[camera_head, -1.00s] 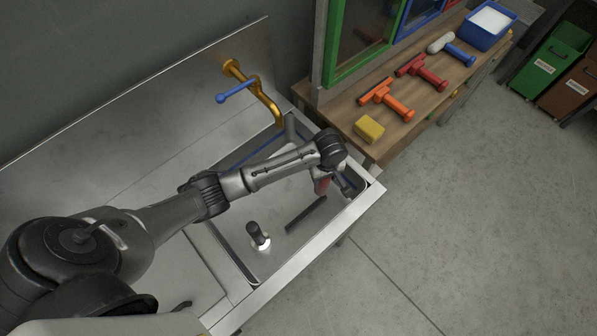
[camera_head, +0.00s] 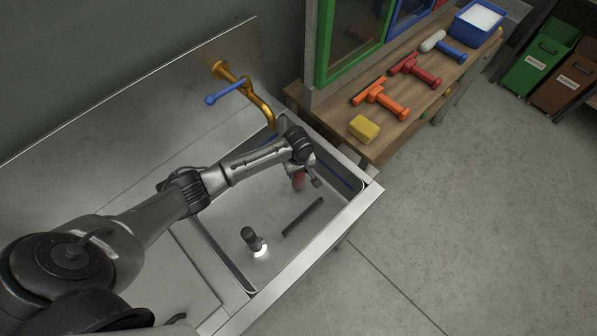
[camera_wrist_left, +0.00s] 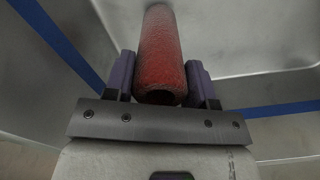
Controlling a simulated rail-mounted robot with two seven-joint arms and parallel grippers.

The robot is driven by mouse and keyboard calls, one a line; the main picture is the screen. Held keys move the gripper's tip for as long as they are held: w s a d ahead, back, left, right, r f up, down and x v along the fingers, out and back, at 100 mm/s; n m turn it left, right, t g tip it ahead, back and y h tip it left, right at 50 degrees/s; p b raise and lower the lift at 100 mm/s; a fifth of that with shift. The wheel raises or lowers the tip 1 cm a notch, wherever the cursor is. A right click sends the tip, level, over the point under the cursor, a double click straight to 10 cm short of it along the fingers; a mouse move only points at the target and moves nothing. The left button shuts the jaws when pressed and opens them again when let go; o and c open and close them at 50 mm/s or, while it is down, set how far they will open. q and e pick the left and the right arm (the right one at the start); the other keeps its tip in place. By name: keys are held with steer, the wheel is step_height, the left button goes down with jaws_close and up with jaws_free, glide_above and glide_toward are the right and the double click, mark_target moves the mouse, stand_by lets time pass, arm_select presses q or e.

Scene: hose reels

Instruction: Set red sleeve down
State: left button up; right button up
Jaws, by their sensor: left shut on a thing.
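The sleeve's hollow near end faces the camera. I cannot tell whether the sleeve touches the basin floor. My right gripper is not in view.
A dark bar (camera_head: 302,217) and a dark upright plug (camera_head: 253,240) are in the basin. A brass tap (camera_head: 262,108) with a blue lever stands behind. A wooden bench (camera_head: 385,145) holds a yellow sponge (camera_head: 364,129), several handled tools and a blue tub (camera_head: 478,28).

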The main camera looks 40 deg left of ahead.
arm_select(q)
steer(key=shift+f, duration=0.55)
steer(key=shift+f, duration=0.2)
steer(key=o, duration=1.1)
steer(key=shift+o, duration=0.2)
step_height(320, 180, up, 12)
steer(key=p, duration=0.3)
steer(key=shift+r, duration=0.2)
